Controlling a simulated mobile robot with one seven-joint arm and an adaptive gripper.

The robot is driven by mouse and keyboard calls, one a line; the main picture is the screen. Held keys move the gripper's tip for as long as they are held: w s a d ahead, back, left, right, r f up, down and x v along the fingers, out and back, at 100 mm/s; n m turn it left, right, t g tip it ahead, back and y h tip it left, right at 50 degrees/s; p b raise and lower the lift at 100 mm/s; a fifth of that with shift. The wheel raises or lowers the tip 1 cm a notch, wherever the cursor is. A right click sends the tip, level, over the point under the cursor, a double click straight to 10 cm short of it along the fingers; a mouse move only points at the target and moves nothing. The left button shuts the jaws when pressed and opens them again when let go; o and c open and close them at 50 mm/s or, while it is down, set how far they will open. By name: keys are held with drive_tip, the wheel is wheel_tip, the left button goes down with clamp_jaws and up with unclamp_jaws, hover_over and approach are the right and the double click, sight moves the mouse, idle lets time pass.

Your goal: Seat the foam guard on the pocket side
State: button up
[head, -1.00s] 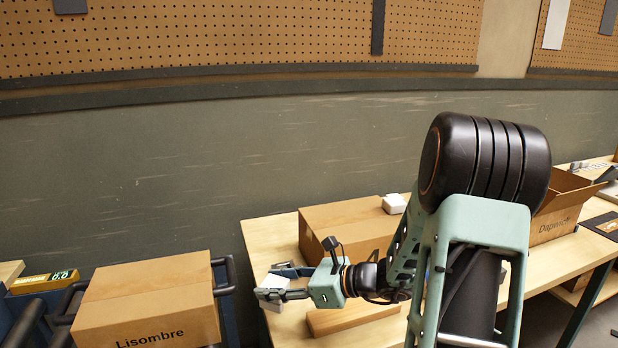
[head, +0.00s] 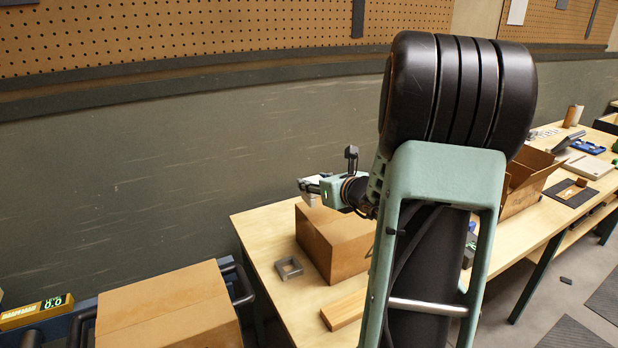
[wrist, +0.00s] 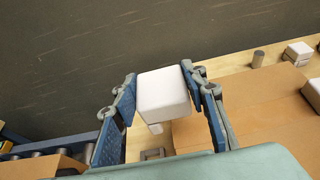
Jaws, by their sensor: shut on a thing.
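A white block with rounded edges (wrist: 163,95), which looks like the foam guard, is held between the two blue-padded fingers of my gripper (wrist: 160,97). A small pale stub shows under its lower edge. In the head view my gripper (head: 308,187) is raised above the table behind the closed carton (head: 338,243); the held block is mostly hidden there. A second white block (wrist: 313,93) lies on the carton at the right of the wrist view. I cannot tell which carton side has the pocket.
A grey square frame with an opening (head: 289,268) lies on the table (head: 262,238) left of the carton. A wooden block (head: 343,309) lies in front. Another carton (head: 170,310) sits on a dark blue cart at left. An open carton (head: 525,185) stands at right.

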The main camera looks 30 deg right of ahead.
idle(0.4)
drive_tip(key=b, duration=0.6)
hover_over(315, 222)
wheel_tip(315, 222, down, 6)
drive_tip(key=shift+w+r, duration=0.1)
drive_tip(key=shift+w, duration=0.05)
drive_tip(key=shift+f+b, duration=2)
drive_tip(key=shift+b, duration=0.85)
idle(1.1)
drive_tip(key=o, duration=1)
drive_tip(key=v, duration=1.2)
drive_tip(key=shift+a, duration=0.1)
